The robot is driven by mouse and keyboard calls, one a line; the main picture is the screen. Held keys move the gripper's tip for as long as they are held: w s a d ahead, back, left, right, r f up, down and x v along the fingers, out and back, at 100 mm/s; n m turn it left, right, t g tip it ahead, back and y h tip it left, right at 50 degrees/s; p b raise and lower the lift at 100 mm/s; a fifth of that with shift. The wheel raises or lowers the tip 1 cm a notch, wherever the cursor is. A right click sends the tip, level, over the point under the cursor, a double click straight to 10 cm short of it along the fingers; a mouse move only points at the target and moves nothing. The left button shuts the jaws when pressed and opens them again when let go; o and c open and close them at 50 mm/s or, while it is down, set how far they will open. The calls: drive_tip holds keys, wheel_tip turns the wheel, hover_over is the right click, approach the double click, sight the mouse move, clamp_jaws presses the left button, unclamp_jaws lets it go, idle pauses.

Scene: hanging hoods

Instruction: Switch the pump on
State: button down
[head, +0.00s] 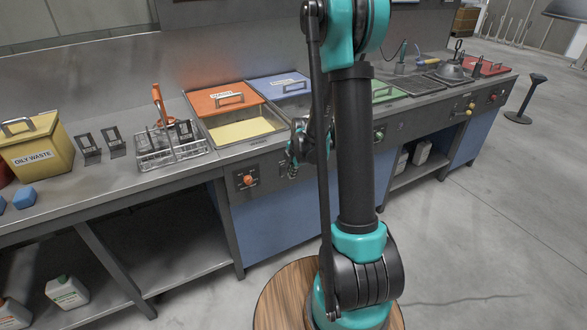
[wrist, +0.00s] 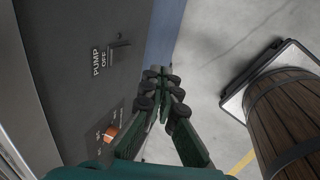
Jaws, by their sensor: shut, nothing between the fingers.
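The pump switch (wrist: 121,44) shows in the wrist view as a small dark lever on the grey front panel. A white label reading PUMP OFF (wrist: 97,60) is beside it. Which position the lever stands in I cannot tell. My gripper (wrist: 160,74) is shut and empty, its fingertips to the right of the switch and apart from it in the picture. In the head view my gripper (head: 292,168) is in front of the bench's front panel, right of an orange knob (head: 248,180). The pump switch cannot be made out there.
The orange knob (wrist: 111,132) also shows in the wrist view, near the gripper's left finger. Lidded orange (head: 221,98) and blue (head: 278,84) tanks are set in the bench top. A wire rack (head: 170,145) stands left of them. The floor at right is mostly clear.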

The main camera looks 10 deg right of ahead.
sight(286, 173)
drive_tip(key=shift+w+a+f, duration=0.25)
drive_tip(key=shift+w+f, duration=0.3)
drive_tip(key=shift+w, duration=0.25)
drive_tip(key=shift+w+a+f, duration=0.3)
drive_tip(key=shift+w+f, duration=0.3)
drive_tip(key=shift+w, duration=0.15)
drive_tip(key=shift+w+a+f, duration=0.25)
drive_tip(key=shift+w+f, duration=0.3)
drive_tip(key=shift+w, duration=0.25)
